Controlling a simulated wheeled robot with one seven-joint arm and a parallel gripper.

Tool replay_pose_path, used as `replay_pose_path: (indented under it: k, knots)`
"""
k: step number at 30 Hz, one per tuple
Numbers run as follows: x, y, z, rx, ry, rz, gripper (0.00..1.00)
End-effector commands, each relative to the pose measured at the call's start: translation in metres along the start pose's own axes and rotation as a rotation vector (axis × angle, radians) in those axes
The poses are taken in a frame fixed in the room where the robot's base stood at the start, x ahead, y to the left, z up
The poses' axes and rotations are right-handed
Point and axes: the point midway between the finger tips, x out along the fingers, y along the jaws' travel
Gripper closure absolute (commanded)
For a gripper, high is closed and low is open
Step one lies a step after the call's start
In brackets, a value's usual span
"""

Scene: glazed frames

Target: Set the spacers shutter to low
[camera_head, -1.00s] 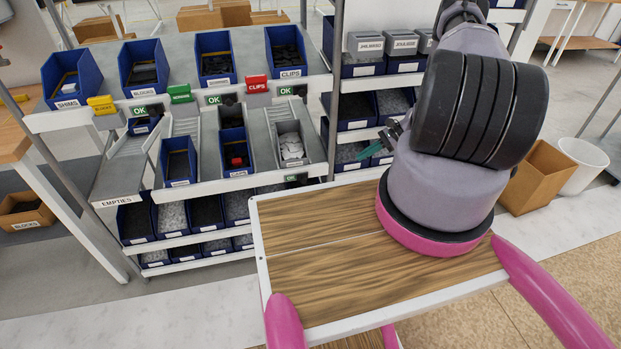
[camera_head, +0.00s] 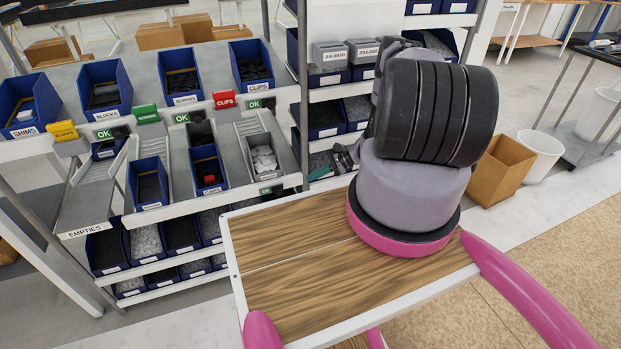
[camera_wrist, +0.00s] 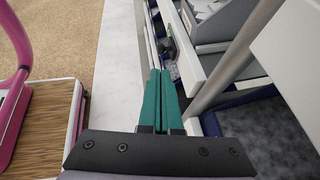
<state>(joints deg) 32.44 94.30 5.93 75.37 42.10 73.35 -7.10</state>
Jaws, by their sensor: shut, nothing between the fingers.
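No label that I can read says spacers, so I cannot tell which shutter is the spacers one. My gripper (camera_head: 335,168) is right of these plates, beside the rack's right section, partly hidden by my arm. In the wrist view my gripper (camera_wrist: 159,72) has its green fingers together, with nothing between them, beside a pale rack rail and post.
Blue bins (camera_head: 182,74) line the upper shelf. Sloped lanes hold a bin with red parts (camera_head: 208,168) and one with white parts (camera_head: 263,158). A grey post (camera_head: 302,80) divides the rack. A cardboard box (camera_head: 500,168) and white bin (camera_head: 540,155) stand right.

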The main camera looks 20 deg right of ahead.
Motion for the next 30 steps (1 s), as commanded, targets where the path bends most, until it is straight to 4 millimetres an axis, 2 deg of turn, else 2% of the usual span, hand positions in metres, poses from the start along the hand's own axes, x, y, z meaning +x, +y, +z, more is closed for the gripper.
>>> replay_pose_path:
  k: [3,9,15,21,30]
  knots:
    - [0.028,0.001,0.0,0.0,-0.002,0.003,1.0]
    - [0.07,0.001,0.0,-0.001,0.0,0.003,1.0]
    - [0.099,0.0,0.0,-0.002,0.0,0.001,1.0]
    - [0.11,0.0,0.0,-0.002,0.0,0.0,1.0]
    - [0.111,-0.001,0.001,-0.001,0.0,-0.001,1.0]
